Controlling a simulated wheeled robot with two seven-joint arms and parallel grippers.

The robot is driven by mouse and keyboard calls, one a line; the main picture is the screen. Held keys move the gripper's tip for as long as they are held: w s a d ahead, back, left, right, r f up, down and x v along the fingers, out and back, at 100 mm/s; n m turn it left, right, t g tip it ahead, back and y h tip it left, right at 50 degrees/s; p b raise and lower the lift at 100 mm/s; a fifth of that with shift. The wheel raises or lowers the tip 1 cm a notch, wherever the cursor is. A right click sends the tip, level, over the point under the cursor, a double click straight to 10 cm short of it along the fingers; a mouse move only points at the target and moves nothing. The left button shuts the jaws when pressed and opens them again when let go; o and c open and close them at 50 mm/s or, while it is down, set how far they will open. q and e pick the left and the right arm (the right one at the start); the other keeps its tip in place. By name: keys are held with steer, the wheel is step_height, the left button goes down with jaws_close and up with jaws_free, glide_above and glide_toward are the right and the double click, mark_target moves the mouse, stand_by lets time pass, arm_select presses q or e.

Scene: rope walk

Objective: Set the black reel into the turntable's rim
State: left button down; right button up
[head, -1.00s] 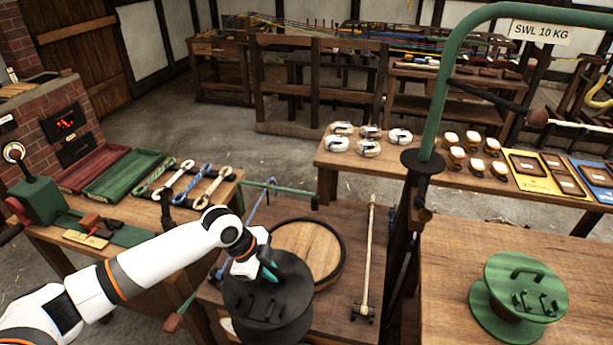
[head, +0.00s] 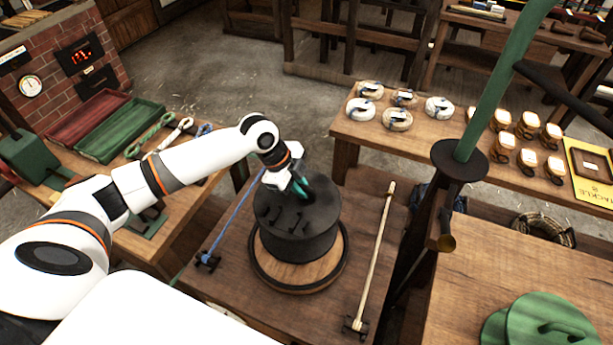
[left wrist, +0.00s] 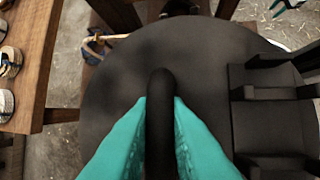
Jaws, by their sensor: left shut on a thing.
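The black reel (head: 297,228) is upright over the turntable (head: 293,279), a round wooden disc with a raised dark rim. The reel covers the disc's back and middle; bare wood shows in front. I cannot tell if the reel's underside touches the disc. My left gripper (head: 300,188) is shut on the bar handle on the reel's top. In the left wrist view, the teal fingers (left wrist: 160,135) clasp the dark handle (left wrist: 160,110) from both sides, with the reel's top flange (left wrist: 105,85) below. My right gripper is not in view.
A green post (head: 487,100) with a dark collar rises right of the turntable table. A pale rod (head: 375,255) lies right of the turntable and a blue rope (head: 232,215) left. Green and red trays lie at left.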

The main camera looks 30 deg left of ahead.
mark_target(297, 197)
arm_select(q)
steer(key=shift+s+f+b, duration=0.2)
steer(key=shift+f+b, duration=0.25)
steer(key=shift+b, duration=0.2)
step_height(297, 197, down, 2)
steer(key=shift+w+f+b, duration=0.1)
steer(key=shift+w+b, duration=0.05)
steer(key=shift+b, duration=0.95)
steer(key=shift+f+b, duration=0.7)
steer(key=shift+f, duration=1.4)
steer(key=c, duration=1.3)
jaws_free()
steer(key=shift+c, duration=0.2)
steer(key=shift+f, duration=0.1)
